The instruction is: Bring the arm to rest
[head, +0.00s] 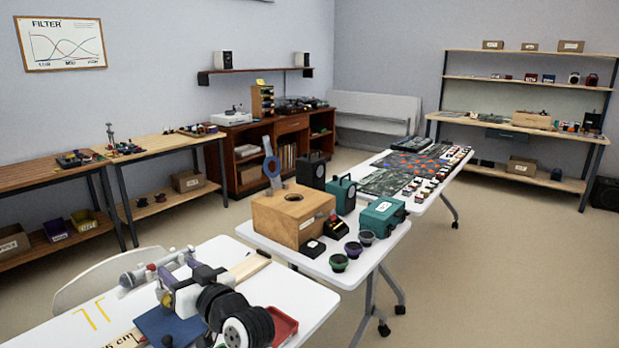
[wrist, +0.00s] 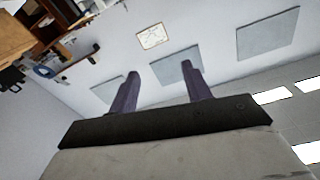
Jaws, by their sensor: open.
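My gripper (wrist: 160,71) shows in the wrist view with two purple fingers standing apart on a dark bar. It is open, and nothing is between the fingers. They point towards a pale wall with flat panels, well away from any surface. In the head view, grey, purple and black parts cluster over the near white table (head: 305,296). I cannot tell how much of that cluster is my own arm.
A wooden box (head: 280,217) with a round hole stands on the middle table, beside a green case (head: 382,216) and several small speaker parts. A red tray (head: 284,326) lies on the near table. Open floor (head: 500,270) lies to the right.

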